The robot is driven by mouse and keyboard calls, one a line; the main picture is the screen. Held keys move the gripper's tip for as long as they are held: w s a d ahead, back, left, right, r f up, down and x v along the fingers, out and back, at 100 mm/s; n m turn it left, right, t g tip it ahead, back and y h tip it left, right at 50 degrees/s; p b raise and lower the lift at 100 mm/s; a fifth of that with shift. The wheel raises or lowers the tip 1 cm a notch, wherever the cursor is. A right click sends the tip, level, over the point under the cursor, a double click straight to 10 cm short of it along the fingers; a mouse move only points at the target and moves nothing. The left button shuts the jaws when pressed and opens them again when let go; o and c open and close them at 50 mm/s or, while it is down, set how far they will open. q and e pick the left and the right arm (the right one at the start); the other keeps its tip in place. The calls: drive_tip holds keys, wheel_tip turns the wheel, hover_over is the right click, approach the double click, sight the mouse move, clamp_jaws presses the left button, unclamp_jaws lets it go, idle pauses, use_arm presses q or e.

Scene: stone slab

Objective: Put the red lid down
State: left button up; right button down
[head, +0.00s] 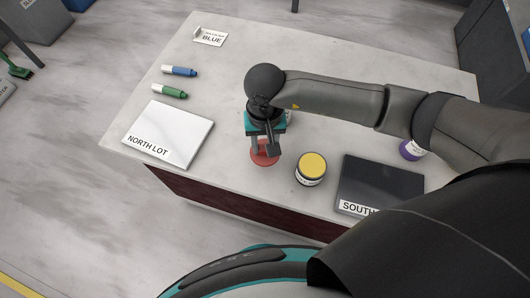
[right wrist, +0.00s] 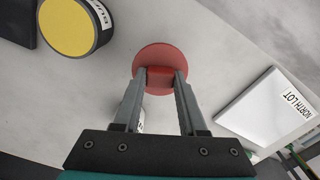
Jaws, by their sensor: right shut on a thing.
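The red lid (head: 262,159) is a round disc with a raised grip, near the middle of the slab's front part. My right gripper (head: 265,148) comes down over it and is shut on the lid's grip. In the right wrist view, the fingertips (right wrist: 160,77) pinch the grip from both sides, and the lid's disc (right wrist: 160,56) shows beyond them. I cannot tell whether the lid touches the slab or is just above it. My left gripper is not in view.
The pale slab (head: 225,150) is bare around the lid. A yellow-topped jar (head: 311,168) stands close on the right, beside the dark South pad (head: 380,187). The white North Lot pad (head: 170,134) lies left. Two markers (head: 175,81) and a Blue sign (head: 211,37) lie farther back.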

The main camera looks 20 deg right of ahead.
sight(265, 154)
drive_tip(key=shift+f+b, duration=0.4)
drive_tip(key=shift+f, duration=1.85)
drive_tip(key=shift+f, duration=0.2)
drive_tip(key=shift+c, duration=2.3)
unclamp_jaws()
drive_tip(key=shift+r, duration=0.1)
